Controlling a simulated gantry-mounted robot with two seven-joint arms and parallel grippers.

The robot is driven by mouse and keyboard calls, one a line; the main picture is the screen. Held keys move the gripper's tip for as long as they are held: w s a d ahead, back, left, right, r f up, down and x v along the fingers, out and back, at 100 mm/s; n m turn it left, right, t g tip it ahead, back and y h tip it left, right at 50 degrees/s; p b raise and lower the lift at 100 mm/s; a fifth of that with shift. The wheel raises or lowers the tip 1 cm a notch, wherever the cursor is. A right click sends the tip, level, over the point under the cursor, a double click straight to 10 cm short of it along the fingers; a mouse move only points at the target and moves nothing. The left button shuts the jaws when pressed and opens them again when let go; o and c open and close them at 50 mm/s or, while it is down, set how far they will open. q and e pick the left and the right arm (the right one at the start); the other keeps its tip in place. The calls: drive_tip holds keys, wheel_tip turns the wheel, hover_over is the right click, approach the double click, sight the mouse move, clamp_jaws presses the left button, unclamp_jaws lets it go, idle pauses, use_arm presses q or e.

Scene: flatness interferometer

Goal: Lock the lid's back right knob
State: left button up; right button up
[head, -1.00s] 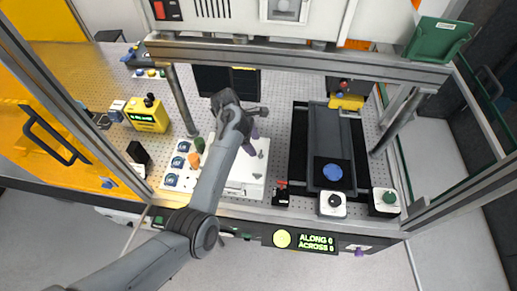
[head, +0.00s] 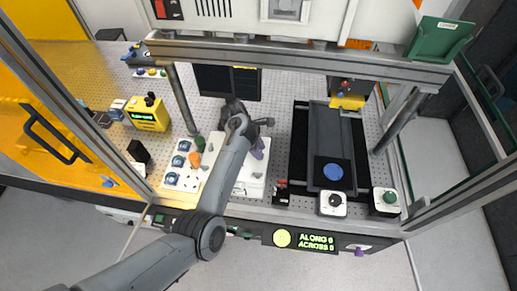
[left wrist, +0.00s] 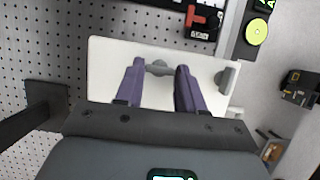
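The white lid (head: 218,143) lies on a white box at the middle left of the bench, partly hidden by my left arm in the head view. It also shows in the left wrist view (left wrist: 105,68), with a grey knob (left wrist: 158,67) and a second grey knob (left wrist: 226,77) nearer the bench front. By the layout, the first looks like the back right knob. My left gripper (head: 259,150) is over the lid's right side. Its purple fingers (left wrist: 160,72) are open, with the first knob between them in the picture; no contact shows. My right gripper is not in view.
A red-handled switch (head: 281,188) stands close to the box's front right. A dark stage with a blue disc (head: 332,173) is further right. Coloured parts (head: 195,160) sit left of the lid. A metal frame bar (head: 300,56) crosses the back.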

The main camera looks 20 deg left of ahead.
use_arm(q)
drive_tip(key=c, duration=0.4)
